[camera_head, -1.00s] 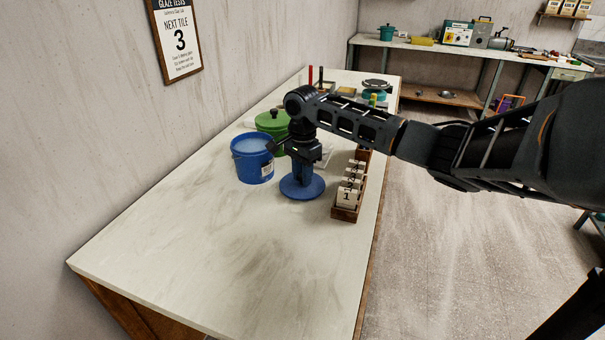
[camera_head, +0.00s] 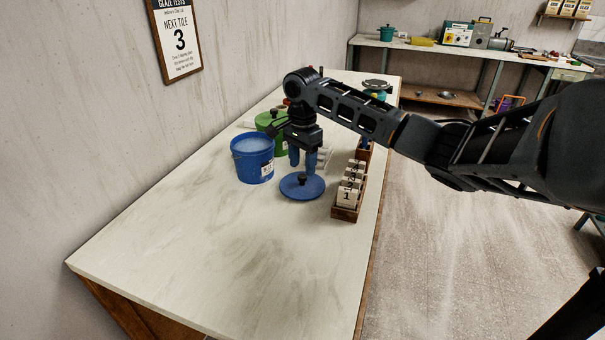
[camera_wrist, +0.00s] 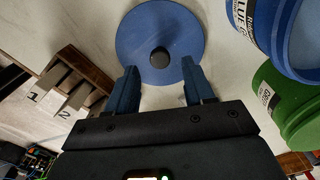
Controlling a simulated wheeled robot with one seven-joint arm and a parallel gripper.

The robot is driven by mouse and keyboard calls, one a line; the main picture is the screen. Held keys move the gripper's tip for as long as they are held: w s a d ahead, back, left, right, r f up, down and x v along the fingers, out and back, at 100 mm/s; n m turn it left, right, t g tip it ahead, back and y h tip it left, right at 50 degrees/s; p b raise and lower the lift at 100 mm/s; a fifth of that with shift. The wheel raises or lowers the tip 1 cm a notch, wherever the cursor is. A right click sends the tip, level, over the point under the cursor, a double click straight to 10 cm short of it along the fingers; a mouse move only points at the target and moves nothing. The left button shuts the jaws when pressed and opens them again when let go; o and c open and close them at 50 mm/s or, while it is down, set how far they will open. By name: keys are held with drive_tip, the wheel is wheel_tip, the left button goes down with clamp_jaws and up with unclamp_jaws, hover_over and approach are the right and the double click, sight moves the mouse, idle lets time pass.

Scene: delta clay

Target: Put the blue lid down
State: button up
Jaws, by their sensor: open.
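The blue lid (camera_head: 302,187) lies flat on the worktable, its dark round knob facing up. It shows whole in the wrist view (camera_wrist: 160,38). My gripper (camera_head: 303,165) is open and empty, above and a little behind the lid, apart from its knob. In the wrist view its two blue fingers (camera_wrist: 160,82) stand spread, with the knob beyond and between them. The blue bucket (camera_head: 253,160) stands left of the lid with its top uncovered and pale contents showing.
A wooden rack (camera_head: 345,212) of numbered tiles stands close to the lid's right. A green lidded bucket (camera_head: 270,122) is behind the blue bucket. The front of the worktable (camera_head: 230,260) is clear. A sign (camera_head: 177,40) on the wall reads "NEXT TILE 3".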

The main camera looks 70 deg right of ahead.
sight(303, 176)
wheel_tip(303, 176, up, 8)
drive_tip(key=shift+b, duration=0.35)
idle(0.5)
